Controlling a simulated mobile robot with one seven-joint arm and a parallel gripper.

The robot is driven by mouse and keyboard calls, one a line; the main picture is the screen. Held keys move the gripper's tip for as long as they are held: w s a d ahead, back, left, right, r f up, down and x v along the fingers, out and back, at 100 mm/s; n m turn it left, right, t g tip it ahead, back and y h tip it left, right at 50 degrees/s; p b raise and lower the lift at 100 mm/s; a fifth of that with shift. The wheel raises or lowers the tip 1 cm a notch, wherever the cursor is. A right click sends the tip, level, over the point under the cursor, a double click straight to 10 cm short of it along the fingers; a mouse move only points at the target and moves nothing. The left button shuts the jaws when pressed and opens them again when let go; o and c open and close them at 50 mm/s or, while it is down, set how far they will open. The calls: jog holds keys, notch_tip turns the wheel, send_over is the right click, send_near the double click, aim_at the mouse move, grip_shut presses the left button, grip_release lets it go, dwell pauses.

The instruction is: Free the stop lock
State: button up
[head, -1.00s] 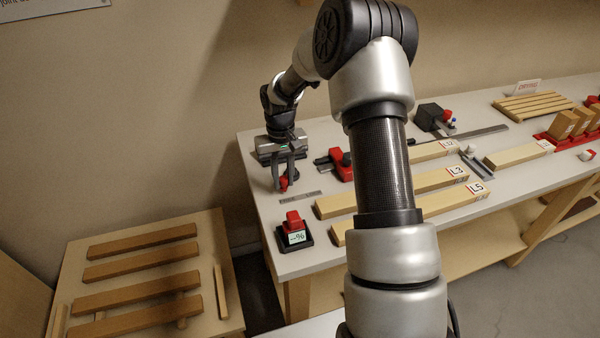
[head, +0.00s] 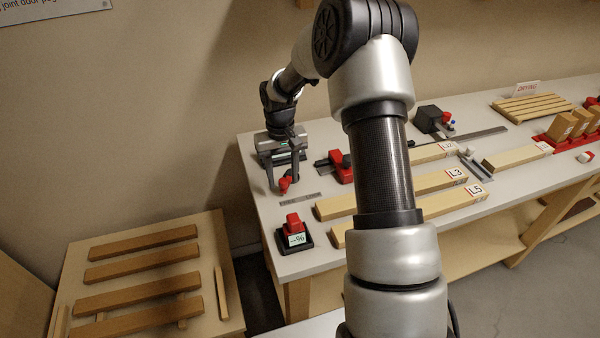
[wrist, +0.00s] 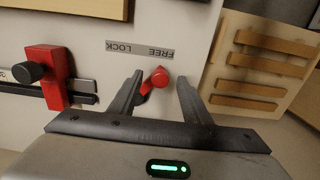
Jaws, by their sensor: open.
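The stop lock is a small lever with a round red knob (wrist: 159,76), and it also shows in the head view (head: 285,184). A grey strip lettered FREE and LOCK (wrist: 139,50) lies beside it, upside down in the wrist view. The knob is nearer the FREE word there. My gripper (wrist: 160,78) is open, pointing down, with one finger on each side of the knob. A gap shows on the right of the knob; contact on the left cannot be told. The lever's lower part is partly hidden by my left finger.
A red stop block (wrist: 47,78) with a black knob sits on a rail left of the lever. A red-topped device with a display (head: 294,233) stands at the bench's front corner. Long boards (head: 440,181) lie to the right. A low table with slats (head: 138,270) is at left.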

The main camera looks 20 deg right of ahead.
jog(key=shift+r+p, duration=2)
jog(key=shift+r, duration=1.65)
jog(key=shift+r, duration=0.3)
jog(key=s+a+r+t+h, duration=0.1)
jog(key=s+r, duration=0.5)
jog(key=r, duration=0.3)
jog(key=s+r+t, duration=0.2)
jog(key=s+r, duration=0.5)
jog(key=r, duration=0.3)
jog(key=s+a+r+t, duration=0.1)
jog(key=s+r, duration=0.1)
jog(key=s, duration=0.6)
jog(key=s+a+r+t+y, duration=0.1)
jog(key=s+r, duration=0.1)
jog(key=s, duration=0.7)
jog(key=shift+t, duration=0.3)
jog(key=shift+d, duration=0.1)
